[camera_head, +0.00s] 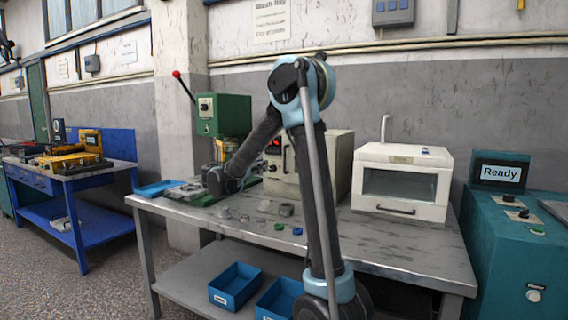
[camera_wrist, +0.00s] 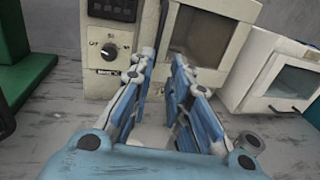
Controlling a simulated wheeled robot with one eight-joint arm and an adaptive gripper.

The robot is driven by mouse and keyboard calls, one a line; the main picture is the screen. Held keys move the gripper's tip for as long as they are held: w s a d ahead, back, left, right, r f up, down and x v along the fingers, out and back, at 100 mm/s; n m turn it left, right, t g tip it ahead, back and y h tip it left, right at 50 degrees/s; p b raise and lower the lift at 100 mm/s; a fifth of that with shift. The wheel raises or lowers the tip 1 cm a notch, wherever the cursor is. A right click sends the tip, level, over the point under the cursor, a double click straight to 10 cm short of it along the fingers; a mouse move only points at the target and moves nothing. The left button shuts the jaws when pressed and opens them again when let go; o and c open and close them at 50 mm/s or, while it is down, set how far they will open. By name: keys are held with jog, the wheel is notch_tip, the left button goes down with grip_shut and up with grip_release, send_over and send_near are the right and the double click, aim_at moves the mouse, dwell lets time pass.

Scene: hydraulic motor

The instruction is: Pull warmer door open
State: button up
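The beige cabinet with a dial and display, which looks like the warmer (camera_wrist: 112,72), stands straight ahead in the wrist view. Its door (camera_wrist: 236,12) has a window and looks shut. A dark upright bar, apparently the handle (camera_wrist: 163,22), runs along the door's left edge. My gripper (camera_wrist: 164,60) is open, its blue-padded fingers apart and empty, in front of and below the handle. No contact shows. In the head view, my arm partly hides the warmer (camera_head: 340,165), and my fingers cannot be made out clearly.
A white box with a window and handle (camera_head: 400,182) stands right of the warmer; it also shows in the wrist view (camera_wrist: 285,80). A green press (camera_head: 228,115) stands left. Small metal parts (camera_head: 285,210) lie on the bench (camera_head: 400,250). Blue bins (camera_head: 235,285) sit below.

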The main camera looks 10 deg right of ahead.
jog(key=x, duration=1.7)
jog(key=shift+w, duration=0.25)
grip_shut()
